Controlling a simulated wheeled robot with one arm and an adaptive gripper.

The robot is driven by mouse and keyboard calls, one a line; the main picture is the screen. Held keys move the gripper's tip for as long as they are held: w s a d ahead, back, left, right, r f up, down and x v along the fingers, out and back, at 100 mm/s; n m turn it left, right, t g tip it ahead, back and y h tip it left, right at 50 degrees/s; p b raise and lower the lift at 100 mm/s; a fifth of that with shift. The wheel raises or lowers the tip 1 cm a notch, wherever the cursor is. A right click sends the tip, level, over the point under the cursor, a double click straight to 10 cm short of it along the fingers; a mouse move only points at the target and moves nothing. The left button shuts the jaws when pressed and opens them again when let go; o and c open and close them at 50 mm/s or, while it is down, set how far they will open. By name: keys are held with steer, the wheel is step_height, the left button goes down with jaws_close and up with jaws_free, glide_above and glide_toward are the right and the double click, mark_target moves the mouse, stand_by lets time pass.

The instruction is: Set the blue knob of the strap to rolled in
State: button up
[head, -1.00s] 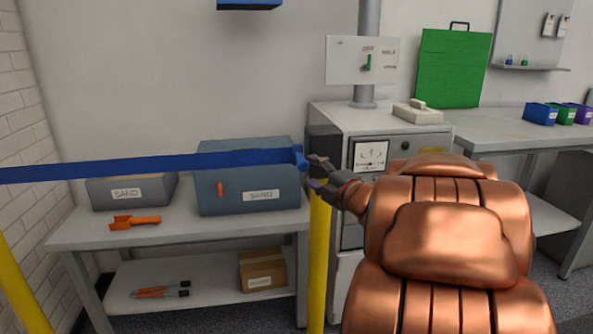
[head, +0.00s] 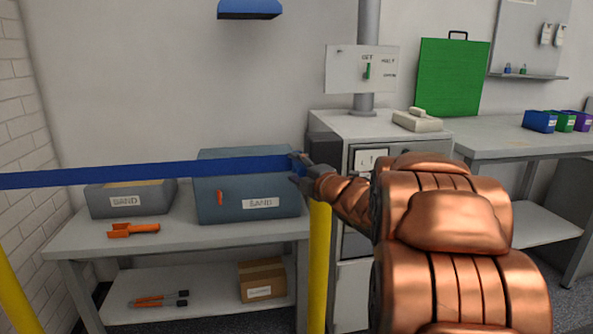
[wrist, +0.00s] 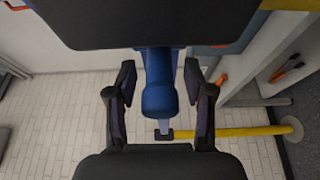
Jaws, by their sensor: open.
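The blue strap (head: 150,173) runs across the head view from the left edge to the top of a yellow post (head: 319,265). Its blue knob (head: 298,165) is at the post end, partly hidden by my gripper in the head view. In the wrist view the knob (wrist: 159,98) stands between the two fingers. My gripper (wrist: 159,105) is open, with a finger on each side of the knob and a visible gap to each. In the head view my gripper (head: 302,169) is at the strap's post end.
A grey cabinet (head: 350,280) stands behind the post. Another yellow post (head: 14,300) is at the far left.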

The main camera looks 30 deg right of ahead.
jaws_close()
stand_by(0.3)
steer(key=shift+a, duration=0.1)
